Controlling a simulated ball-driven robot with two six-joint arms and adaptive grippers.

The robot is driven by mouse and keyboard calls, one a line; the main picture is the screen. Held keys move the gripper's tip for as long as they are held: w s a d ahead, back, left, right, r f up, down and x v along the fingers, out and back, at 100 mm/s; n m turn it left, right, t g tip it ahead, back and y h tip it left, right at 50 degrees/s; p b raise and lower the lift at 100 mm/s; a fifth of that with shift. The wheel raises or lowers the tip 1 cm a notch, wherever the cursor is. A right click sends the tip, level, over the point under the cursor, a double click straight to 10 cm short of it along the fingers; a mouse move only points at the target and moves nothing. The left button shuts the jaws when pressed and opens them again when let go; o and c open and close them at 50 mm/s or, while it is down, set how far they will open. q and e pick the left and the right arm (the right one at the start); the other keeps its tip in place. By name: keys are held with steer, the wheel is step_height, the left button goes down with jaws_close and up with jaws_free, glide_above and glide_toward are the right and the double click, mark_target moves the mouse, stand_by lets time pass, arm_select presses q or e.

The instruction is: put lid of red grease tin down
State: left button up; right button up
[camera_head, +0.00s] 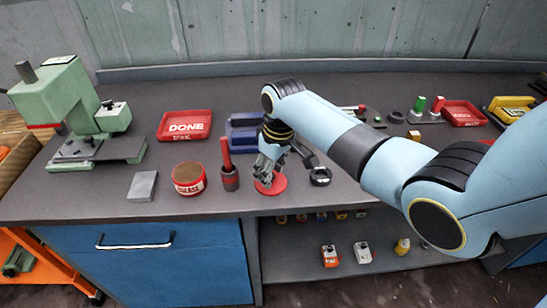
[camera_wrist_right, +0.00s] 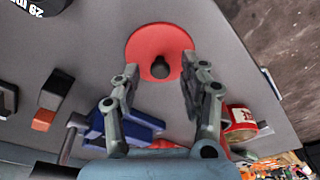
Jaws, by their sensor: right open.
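The round red lid (camera_head: 271,184) lies on the grey bench top, near the bench's front edge. In the right wrist view the lid (camera_wrist_right: 150,42) is a red disc with a dark knob in its middle. My right gripper (camera_head: 265,177) is just above the lid. Its fingers (camera_wrist_right: 166,84) are open and apart, with the knob near the gap between their tips. The red grease tin (camera_head: 188,179) stands uncovered to the left, with brownish grease showing. A red and white can, probably this tin (camera_wrist_right: 238,118), is partly hidden by a finger in the wrist view. My left gripper is not in view.
A red-handled tool in a dark holder (camera_head: 229,175) stands between tin and lid. A grey block (camera_head: 142,186) and red DONE tray (camera_head: 185,125) are farther left.

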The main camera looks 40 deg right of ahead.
mark_target(277, 185)
step_height(277, 185, up, 11)
steer(key=s, duration=0.1)
steer(key=shift+s+d+r, duration=0.15)
steer(key=shift+s+d, duration=0.05)
steer(key=shift+s, duration=0.2)
